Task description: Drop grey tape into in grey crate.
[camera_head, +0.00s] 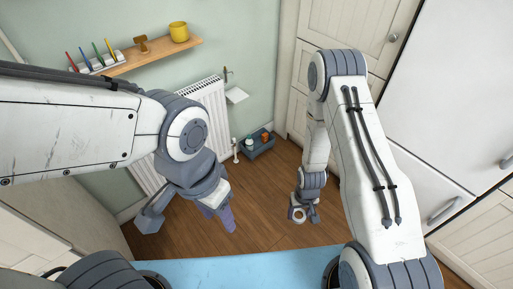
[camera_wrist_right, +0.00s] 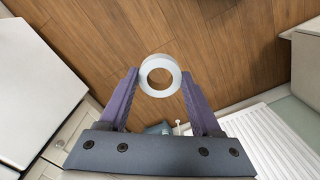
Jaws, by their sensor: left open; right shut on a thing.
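The grey tape (camera_wrist_right: 143,78) is a pale ring held between the two fingertips of my right gripper (camera_wrist_right: 160,75) in the right wrist view. In the head view, my right gripper (camera_head: 303,214) hangs above the wooden floor, with the tape (camera_head: 292,214) small at its tips. The grey crate (camera_head: 259,152) stands on the floor by the radiator, farther back and to the left of the right gripper. Part of it also shows between the fingers in the right wrist view (camera_wrist_right: 158,128). My left gripper (camera_head: 222,215) is open and empty, pointing down.
The crate holds a whitish-green item (camera_head: 249,142) and an orange item (camera_head: 265,137). A white radiator (camera_head: 207,100) is on the wall behind. A wooden shelf (camera_head: 150,57) carries a yellow pot (camera_head: 179,32). White cabinets (camera_head: 350,25) line the right. The floor (camera_head: 262,205) between is clear.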

